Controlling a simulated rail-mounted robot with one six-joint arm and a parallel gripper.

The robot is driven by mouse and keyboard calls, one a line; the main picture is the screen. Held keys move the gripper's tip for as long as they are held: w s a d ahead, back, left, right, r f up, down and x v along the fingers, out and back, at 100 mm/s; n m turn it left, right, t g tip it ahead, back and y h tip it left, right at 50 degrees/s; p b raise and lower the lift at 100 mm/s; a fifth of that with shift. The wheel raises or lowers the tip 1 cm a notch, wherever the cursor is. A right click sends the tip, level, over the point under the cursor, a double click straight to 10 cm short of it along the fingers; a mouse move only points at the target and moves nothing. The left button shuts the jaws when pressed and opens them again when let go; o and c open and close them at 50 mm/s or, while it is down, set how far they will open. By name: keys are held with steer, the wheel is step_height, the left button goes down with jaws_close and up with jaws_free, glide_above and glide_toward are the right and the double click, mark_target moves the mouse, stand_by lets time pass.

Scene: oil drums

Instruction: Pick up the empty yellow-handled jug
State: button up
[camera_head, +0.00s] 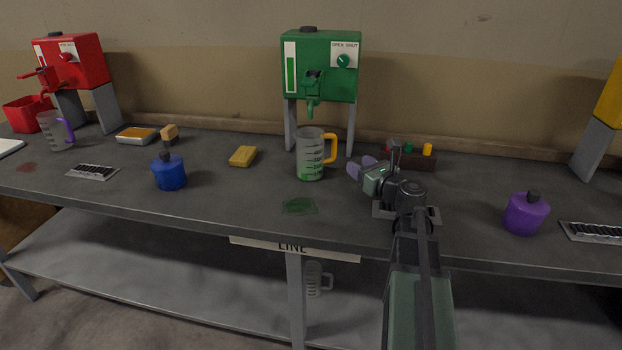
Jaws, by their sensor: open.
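The yellow-handled jug (309,158) is a clear, marked jug standing upright on the bench, under and in front of the green drum's tap. Its yellow-orange handle points right. Green shows at its base; I cannot tell whether this is liquid, a stain or the drum's colour seen through. My gripper (361,167) has purple fingertips and is open, just to the right of the jug's handle and apart from it. Nothing shows between the fingers.
The green drum (320,65) stands on grey legs behind the jug. A yellow sponge (243,156) and blue canister (170,173) lie left. A purple canister (525,213) is right. A dark rack (425,161) with coloured caps is behind my gripper. A green spill (299,206) marks the bench front.

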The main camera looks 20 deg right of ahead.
mark_target(334, 160)
steer(key=shift+w+r, duration=0.1)
steer(key=shift+r, duration=0.1)
steer(key=w+a, duration=0.1)
steer(key=w, duration=0.6)
steer(key=w+a, duration=0.1)
steer(key=w, duration=0.2)
steer(key=shift+w+a, duration=0.3)
steer(key=shift+s, duration=0.1)
jaws_close()
